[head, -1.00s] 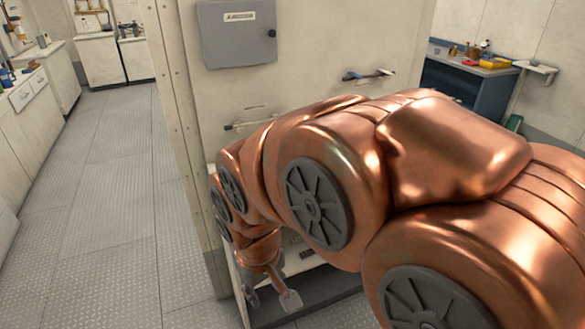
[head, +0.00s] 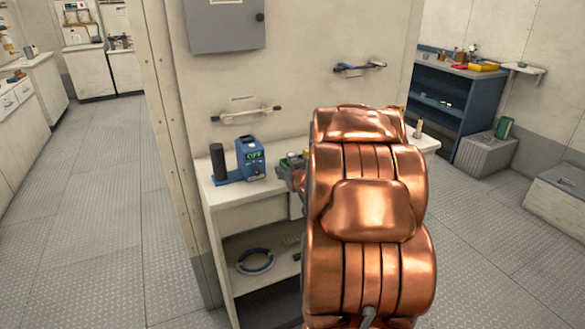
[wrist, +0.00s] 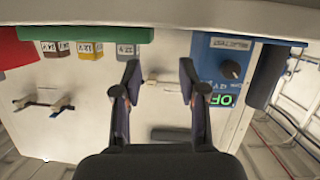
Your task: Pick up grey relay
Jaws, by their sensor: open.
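The grey relay (wrist: 125,49) is a small pale grey block with a printed label. It sits in the wrist view at the right end of a row of similar labelled blocks, by a green strip (wrist: 85,35). My gripper (wrist: 160,92) is open, with nothing held between its two dark fingers. The left fingertip lies just below the grey relay in the picture; I cannot tell the distance between them. In the head view my copper arm covers the relay and nearly all of my gripper.
A blue device (head: 250,160) with a lit OFF display stands on the white counter (head: 222,193), also near the right finger in the wrist view (wrist: 222,68). A black cylinder (head: 217,162) stands beside it. Yellow-labelled (wrist: 90,50) and brown-labelled (wrist: 52,49) blocks neighbour the relay.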

